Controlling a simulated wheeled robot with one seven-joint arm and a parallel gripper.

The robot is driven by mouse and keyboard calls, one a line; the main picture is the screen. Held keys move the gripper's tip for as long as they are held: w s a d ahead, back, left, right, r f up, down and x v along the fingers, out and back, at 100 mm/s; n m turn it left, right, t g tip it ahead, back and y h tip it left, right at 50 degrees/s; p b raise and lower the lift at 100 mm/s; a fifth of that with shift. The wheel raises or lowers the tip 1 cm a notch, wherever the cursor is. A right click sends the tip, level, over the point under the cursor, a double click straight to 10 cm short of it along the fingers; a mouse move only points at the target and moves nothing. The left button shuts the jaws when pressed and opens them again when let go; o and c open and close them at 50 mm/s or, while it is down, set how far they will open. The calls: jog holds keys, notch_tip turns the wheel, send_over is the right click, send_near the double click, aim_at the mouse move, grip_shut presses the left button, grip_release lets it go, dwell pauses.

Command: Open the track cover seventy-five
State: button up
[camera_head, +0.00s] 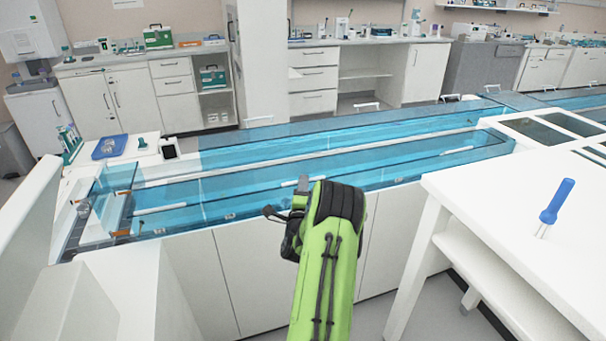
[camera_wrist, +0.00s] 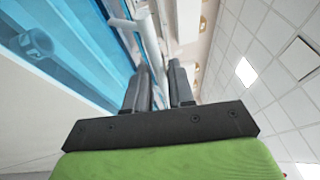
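The track has long translucent blue covers. The front cover (camera_head: 400,172) lies along the near side of the bench and looks closed. It has a white bar handle (camera_head: 303,182) just beyond the end of my green arm. I cannot read which cover is seventy-five. In the wrist view, the blue cover (camera_wrist: 80,40) fills the upper left, and a white handle (camera_wrist: 124,23) stands out from its edge. My gripper (camera_wrist: 160,78) has its two dark fingers apart, with nothing seen held between them. The handle is ahead and left of the fingers. In the head view, the wrist hides the fingertips.
A white table (camera_head: 520,215) with a blue-handled tool (camera_head: 557,200) stands at the right, close to my arm. A rear blue cover (camera_head: 330,130) runs behind the front one. White cabinet fronts (camera_head: 260,265) lie below the track. A blue tray (camera_head: 108,147) sits at the left.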

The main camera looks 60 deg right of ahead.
jog(key=shift+x, duration=2)
jog(key=shift+f, duration=0.1)
grip_shut()
